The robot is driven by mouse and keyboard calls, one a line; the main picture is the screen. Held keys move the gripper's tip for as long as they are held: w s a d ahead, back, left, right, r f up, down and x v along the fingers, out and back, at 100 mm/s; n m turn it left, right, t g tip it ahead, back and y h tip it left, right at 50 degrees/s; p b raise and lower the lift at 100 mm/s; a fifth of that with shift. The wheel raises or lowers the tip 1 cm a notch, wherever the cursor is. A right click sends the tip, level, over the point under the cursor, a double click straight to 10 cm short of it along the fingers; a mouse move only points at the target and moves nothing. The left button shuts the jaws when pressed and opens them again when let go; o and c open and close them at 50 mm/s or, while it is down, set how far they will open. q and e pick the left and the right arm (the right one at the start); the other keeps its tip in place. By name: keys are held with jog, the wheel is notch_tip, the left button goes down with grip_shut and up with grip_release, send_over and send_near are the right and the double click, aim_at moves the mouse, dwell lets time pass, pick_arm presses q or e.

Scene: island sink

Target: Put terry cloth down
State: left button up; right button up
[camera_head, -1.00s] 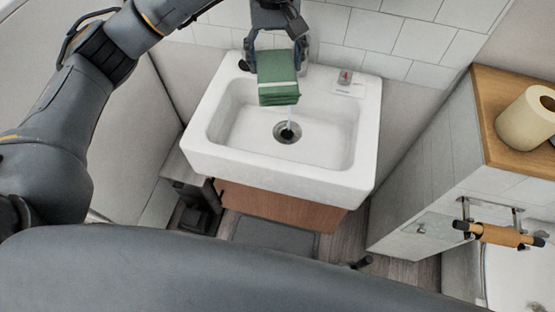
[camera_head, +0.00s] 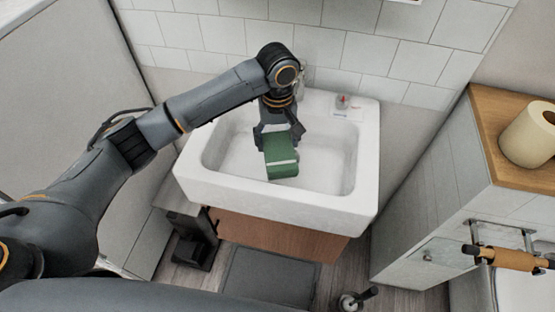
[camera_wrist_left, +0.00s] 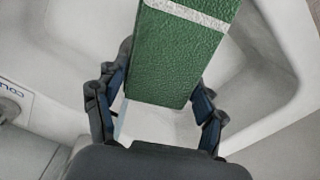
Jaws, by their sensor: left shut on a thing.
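The green terry cloth (camera_head: 281,156) with a pale stripe is folded into a block. My left gripper (camera_head: 277,130) is shut on it and holds it over the basin of the white sink (camera_head: 350,205). In the left wrist view the cloth (camera_wrist_left: 180,55) sits between the two fingers of the left gripper (camera_wrist_left: 160,105), with the sink's pale inside (camera_wrist_left: 265,85) behind it. The head view does not show clearly whether the cloth touches the basin. The drain is hidden behind the arm and cloth. My right gripper is not in view.
A small card with a red mark (camera_head: 345,106) lies on the sink's back right corner. A wooden-topped cabinet (camera_head: 497,155) with a paper roll (camera_head: 530,135) stands at the right. A dark mat (camera_head: 270,275) lies on the floor below the sink.

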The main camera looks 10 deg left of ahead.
aim_at(278, 139)
pick_arm(q)
notch_tip(278, 139, down, 8)
jog(key=shift+f, duration=0.15)
dwell(0.3)
jog(key=shift+f, duration=0.1)
jog(key=o, duration=1.2)
jog(key=shift+o, duration=0.2)
notch_tip(278, 139, up, 12)
jog(key=shift+r, duration=0.15)
